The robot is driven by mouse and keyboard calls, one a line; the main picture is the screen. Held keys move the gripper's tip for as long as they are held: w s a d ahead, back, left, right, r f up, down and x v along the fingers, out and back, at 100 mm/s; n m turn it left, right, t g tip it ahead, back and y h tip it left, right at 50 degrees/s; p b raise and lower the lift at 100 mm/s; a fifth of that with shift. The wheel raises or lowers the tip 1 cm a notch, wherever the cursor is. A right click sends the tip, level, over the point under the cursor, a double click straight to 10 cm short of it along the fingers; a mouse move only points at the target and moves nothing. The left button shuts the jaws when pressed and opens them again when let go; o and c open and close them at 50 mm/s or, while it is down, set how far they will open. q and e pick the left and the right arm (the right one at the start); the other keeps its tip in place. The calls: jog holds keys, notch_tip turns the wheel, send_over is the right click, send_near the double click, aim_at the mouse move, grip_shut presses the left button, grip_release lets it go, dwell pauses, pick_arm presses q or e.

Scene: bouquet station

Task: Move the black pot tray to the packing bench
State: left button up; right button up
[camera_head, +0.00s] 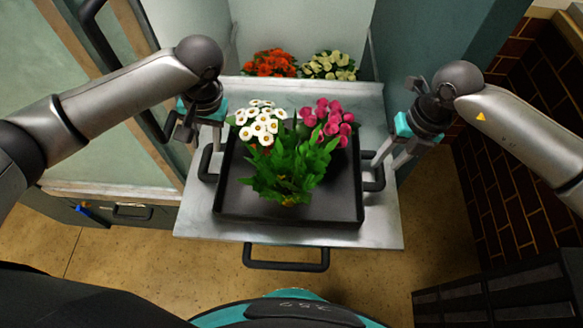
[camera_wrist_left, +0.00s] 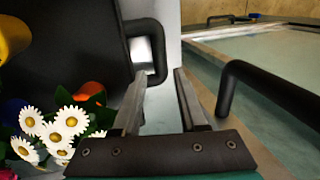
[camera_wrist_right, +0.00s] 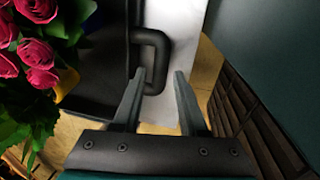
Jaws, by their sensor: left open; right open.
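The black pot tray (camera_head: 235,206) rests on a pale metal surface and has a loop handle at each side. It holds white daisies (camera_head: 258,124), magenta roses (camera_head: 328,122) and a leafy green plant (camera_head: 287,172). My left gripper (camera_head: 203,148) is open above the left handle (camera_head: 207,164); that handle (camera_wrist_left: 159,52) lies between its fingertips in the left wrist view. My right gripper (camera_head: 387,162) is open by the right handle (camera_head: 377,172); that handle (camera_wrist_right: 158,62) lies between its fingertips in the right wrist view. I cannot tell whether either gripper touches a handle.
Orange flowers (camera_head: 270,63) and cream flowers (camera_head: 330,65) stand behind the ledge at the back. A black bar handle (camera_head: 286,264) sticks out at the metal surface's front. A glass-topped cabinet (camera_head: 110,172) stands at left, a brick wall (camera_head: 505,170) at right. Speckled floor shows in front.

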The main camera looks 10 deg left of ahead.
aim_at(207, 152)
pick_arm(q)
jog(key=x, duration=0.6)
jog(key=shift+f, duration=0.1)
pick_arm(e)
jog(key=f, duration=0.4)
jog(key=shift+a+f, duration=0.4)
pick_arm(q)
grip_shut()
pick_arm(e)
grip_shut()
pick_arm(q)
jog(key=shift+w, duration=0.15)
pick_arm(e)
jog(key=shift+w+r, duration=0.15)
jog(key=shift+r, duration=0.05)
